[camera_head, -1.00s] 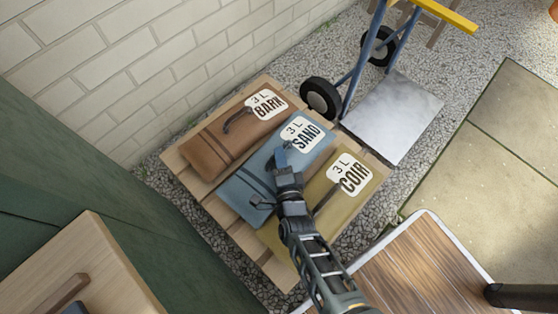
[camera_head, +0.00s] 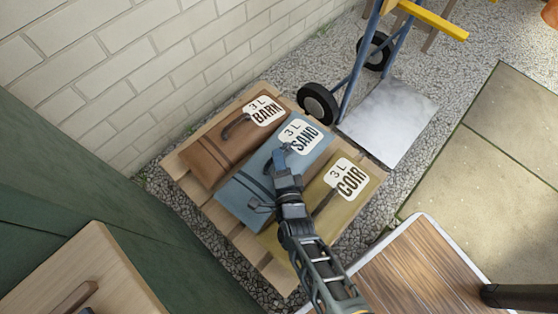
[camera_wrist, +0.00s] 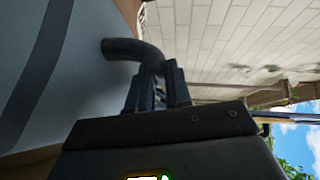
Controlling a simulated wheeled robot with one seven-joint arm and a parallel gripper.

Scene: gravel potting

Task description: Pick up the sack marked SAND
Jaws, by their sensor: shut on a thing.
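The blue-grey sack marked SAND (camera_head: 240,197) lies between the two other sacks on a wooden pallet (camera_head: 185,178). Its white label reads 3 L SAND. My gripper (camera_head: 284,152) reaches over it from the lower right and is shut on the dark handle on its top. In the wrist view, the fingers (camera_wrist: 158,85) close around the curved handle (camera_wrist: 124,48), beside the sack's blue-grey face (camera_wrist: 75,75). My arm hides part of the sack. I cannot tell for sure whether its underside is clear of the pallet.
The brown BARK sack (camera_head: 208,160) lies close on the upper left, the olive COIR sack (camera_head: 345,208) on the lower right, partly behind my arm. A hand truck (camera_head: 390,122) stands beyond the pallet. A brick wall (camera_head: 110,75) is at the left, a wood-topped table (camera_head: 425,265) at lower right.

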